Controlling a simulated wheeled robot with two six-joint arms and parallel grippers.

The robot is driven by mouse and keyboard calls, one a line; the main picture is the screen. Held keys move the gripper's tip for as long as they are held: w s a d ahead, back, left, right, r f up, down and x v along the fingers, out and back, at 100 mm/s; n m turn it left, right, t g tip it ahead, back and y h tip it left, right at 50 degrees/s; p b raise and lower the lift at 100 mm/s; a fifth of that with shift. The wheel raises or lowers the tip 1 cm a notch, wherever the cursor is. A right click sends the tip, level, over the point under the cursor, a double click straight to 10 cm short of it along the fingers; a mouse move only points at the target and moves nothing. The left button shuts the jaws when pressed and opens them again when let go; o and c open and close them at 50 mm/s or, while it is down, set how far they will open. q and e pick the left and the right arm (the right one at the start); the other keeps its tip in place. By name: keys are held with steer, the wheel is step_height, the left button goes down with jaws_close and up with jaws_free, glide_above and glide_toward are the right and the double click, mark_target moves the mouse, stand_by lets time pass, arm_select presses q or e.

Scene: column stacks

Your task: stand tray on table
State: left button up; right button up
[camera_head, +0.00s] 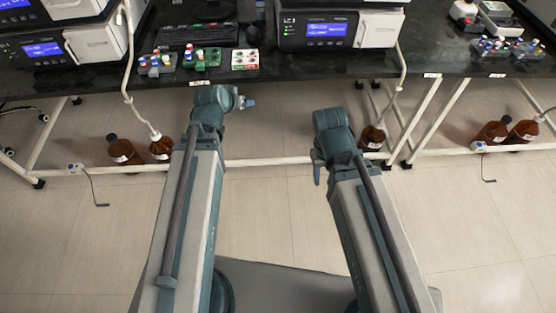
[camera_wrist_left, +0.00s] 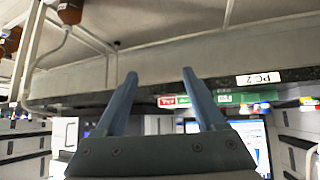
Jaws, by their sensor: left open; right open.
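Small vial holders stand near the front edge of the black table (camera_head: 290,68): a grey one (camera_head: 157,71), a green one (camera_head: 203,65) and a white-and-red one (camera_head: 244,60). Which one is the tray I cannot tell. My left gripper (camera_head: 250,103) is just in front of and below the table edge, near these holders, touching none. In the left wrist view its two blue fingers (camera_wrist_left: 159,85) are apart with nothing between them; beyond, the green holder (camera_wrist_left: 235,98) shows upside down. My right gripper (camera_head: 317,172) is lower, over the floor before the table, open and apparently empty.
Instruments with blue screens (camera_head: 325,30) and a keyboard (camera_head: 198,33) stand behind the holders. More grey vial holders (camera_head: 490,51) are at the right. Brown bottles (camera_head: 124,150) stand on the floor by the white table frame (camera_head: 260,162). The table front between the screens and right holders is mostly clear.

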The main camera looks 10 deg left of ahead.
arm_select(q)
steer(key=s+d+f+m+g+y, duration=0.1)
steer(key=s+d+f+g, duration=0.2)
steer(key=s+d, duration=0.5)
steer(key=s+d+f+m+g+y, duration=0.1)
steer(key=s+d+f+m+g, duration=0.1)
steer(key=s+d+g, duration=0.4)
steer(key=s+d+f, duration=0.1)
steer(key=s+d, duration=0.1)
steer(key=s, duration=0.2)
steer(key=shift+s+d+f+g, duration=0.25)
steer(key=shift+s+d+g, duration=0.05)
steer(key=shift+s, duration=0.05)
step_height(320, 180, up, 18)
steer(key=p, duration=1.7)
steer(key=shift+f+p, duration=0.2)
steer(key=shift+p, duration=0.1)
